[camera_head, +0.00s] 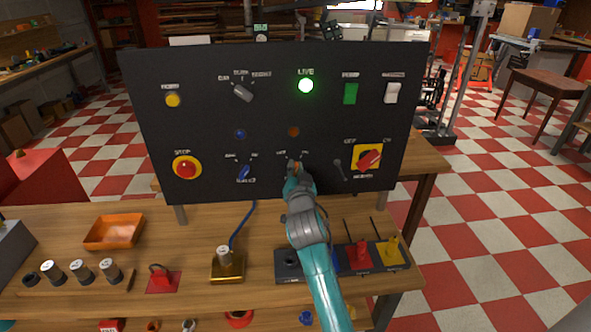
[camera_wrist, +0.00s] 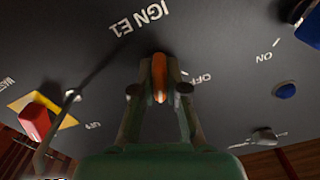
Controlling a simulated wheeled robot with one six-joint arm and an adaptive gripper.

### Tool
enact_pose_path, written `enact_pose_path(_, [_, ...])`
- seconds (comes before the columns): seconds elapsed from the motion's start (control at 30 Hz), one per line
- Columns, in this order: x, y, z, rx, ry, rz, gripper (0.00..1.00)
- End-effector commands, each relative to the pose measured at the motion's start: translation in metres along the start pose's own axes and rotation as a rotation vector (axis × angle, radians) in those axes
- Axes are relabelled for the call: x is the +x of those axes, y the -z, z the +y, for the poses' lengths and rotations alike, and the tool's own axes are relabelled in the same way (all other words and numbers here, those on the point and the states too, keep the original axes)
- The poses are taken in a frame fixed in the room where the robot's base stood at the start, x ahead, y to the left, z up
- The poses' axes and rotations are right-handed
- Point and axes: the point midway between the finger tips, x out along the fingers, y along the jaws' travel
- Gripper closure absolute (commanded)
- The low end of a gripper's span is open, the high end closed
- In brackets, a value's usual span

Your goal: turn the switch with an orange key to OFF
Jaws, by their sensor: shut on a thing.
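The orange key (camera_wrist: 159,78) sits in its switch on the dark panel. It shows between the fingers of my gripper (camera_wrist: 160,88) in the wrist view. My gripper is shut on it. An OFF label (camera_wrist: 200,78) lies just to its right and an IGN E1 label (camera_wrist: 141,17) above it, both upside down. The key looks roughly upright in that view. I cannot tell its exact setting. In the head view my gripper (camera_head: 295,168) reaches the panel's lower middle and mostly hides the key.
A blue key switch (camera_head: 243,173) stands left of my gripper on the panel (camera_head: 205,125). A dark lever (camera_head: 339,170) and a red knob on yellow (camera_head: 368,160) stand to the right. The bench below holds an orange tray (camera_head: 114,232) and several controls. A green lamp (camera_head: 306,86) glows above.

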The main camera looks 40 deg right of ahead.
Motion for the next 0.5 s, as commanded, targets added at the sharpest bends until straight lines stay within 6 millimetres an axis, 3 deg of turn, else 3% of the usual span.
enact_pose_path(0.5, [0.0,-0.0013,-0.0018,-0.49,0.0,-0.002,1.0])
